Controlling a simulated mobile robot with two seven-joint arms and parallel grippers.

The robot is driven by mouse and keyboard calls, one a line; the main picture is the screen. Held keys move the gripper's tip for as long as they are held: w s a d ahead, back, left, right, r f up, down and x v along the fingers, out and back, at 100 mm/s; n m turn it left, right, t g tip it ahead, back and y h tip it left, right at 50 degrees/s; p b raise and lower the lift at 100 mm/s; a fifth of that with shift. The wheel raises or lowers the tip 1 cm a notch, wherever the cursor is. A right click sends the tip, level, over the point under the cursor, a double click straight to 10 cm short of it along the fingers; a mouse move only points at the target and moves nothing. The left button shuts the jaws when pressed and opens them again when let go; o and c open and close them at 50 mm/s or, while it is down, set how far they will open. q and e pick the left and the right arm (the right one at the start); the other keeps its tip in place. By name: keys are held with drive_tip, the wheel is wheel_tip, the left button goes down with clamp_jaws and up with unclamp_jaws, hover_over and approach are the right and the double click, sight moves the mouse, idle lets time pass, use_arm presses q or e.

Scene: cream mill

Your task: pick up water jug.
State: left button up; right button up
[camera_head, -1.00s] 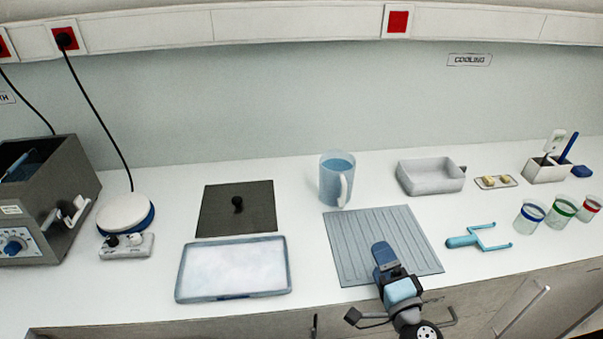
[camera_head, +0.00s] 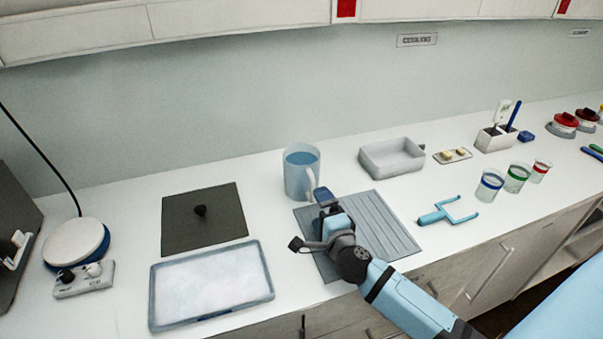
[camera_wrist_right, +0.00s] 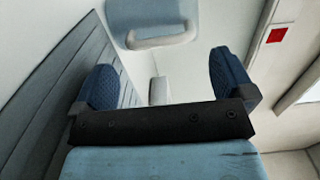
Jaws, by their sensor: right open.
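The water jug (camera_head: 300,172) is a clear, bluish jug with blue water in it. It stands upright on the white counter behind the ribbed grey mat, with its handle (camera_head: 312,184) toward the front right. My right gripper (camera_head: 325,198) is over the back part of the mat, just in front of the jug. In the right wrist view the gripper (camera_wrist_right: 168,85) is open, its two blue pads apart with nothing between them. The jug (camera_wrist_right: 150,12) and its handle (camera_wrist_right: 165,40) show ahead, beyond the fingertips. My left gripper is not in view.
The ribbed mat (camera_head: 395,240) lies under my right arm. A dark plate (camera_head: 180,225) with a knob and a white-filled tray (camera_head: 212,285) are left of it. A grey basin (camera_head: 392,158), a blue fork-like tool (camera_head: 447,213) and several cups stand right.

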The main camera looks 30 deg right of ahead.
sight(304, 178)
drive_tip(key=w, duration=0.1)
drive_tip(key=w+d, duration=0.1)
drive_tip(key=w, duration=0.3)
drive_tip(key=shift+d+f, duration=0.15)
drive_tip(key=shift+d, duration=0.15)
drive_tip(key=shift+c, duration=0.2)
drive_tip(key=c, duration=1.1)
drive_tip(key=shift+c, duration=0.8)
drive_tip(key=shift+r, duration=0.25)
